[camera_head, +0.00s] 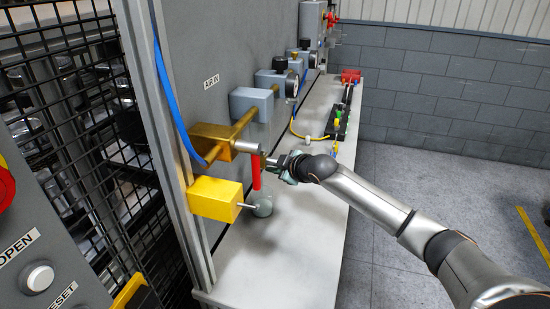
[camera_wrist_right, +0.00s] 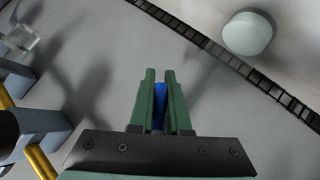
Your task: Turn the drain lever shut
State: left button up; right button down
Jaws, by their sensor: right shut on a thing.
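My right gripper (camera_head: 275,162) reaches in from the right at the end of the brass fitting (camera_head: 211,140). In the right wrist view its green fingers (camera_wrist_right: 161,74) are closed around a narrow blue piece (camera_wrist_right: 159,92). Most of this piece is hidden between the fingers, and I cannot tell for sure that it is the drain lever. A red lever handle (camera_head: 256,172) hangs down just left of the gripper. Below it a grey-green round part (camera_head: 263,206) sits by a yellow block (camera_head: 215,198); a similar pale round part (camera_wrist_right: 247,33) shows in the wrist view. My left gripper is out of view.
Grey-blue units (camera_head: 251,103) with gauges line the panel behind the brass fitting. A blue hose (camera_head: 171,95) runs down the frame post. Cables and small parts lie on the far end of the pale bench (camera_head: 290,250). The bench's near part is mostly bare.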

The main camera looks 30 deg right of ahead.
jog(key=shift+s+a+f+m+g+y, duration=0.3)
jog(key=shift+a+m+g+y, duration=0.2)
jog(key=shift+g+y, duration=0.2)
jog(key=shift+s+a+f+m+g+y, duration=0.2)
jog(key=shift+s+a+m+g+y, duration=0.25)
jog(key=shift+m+g+y, duration=0.3)
jog(key=shift+s+a+f+m+g+y, duration=0.3)
jog(key=shift+a+m+g+y, duration=0.2)
jog(key=shift+g, duration=0.35)
jog(key=shift+d, duration=0.1)
jog(key=c, duration=0.9)
grip_release()
jog(key=shift+r, duration=0.1)
jog(key=b+v, duration=0.2)
jog(key=v, duration=1)
jog(key=shift+s+d+r, duration=0.1)
jog(key=shift+s+d, duration=0.1)
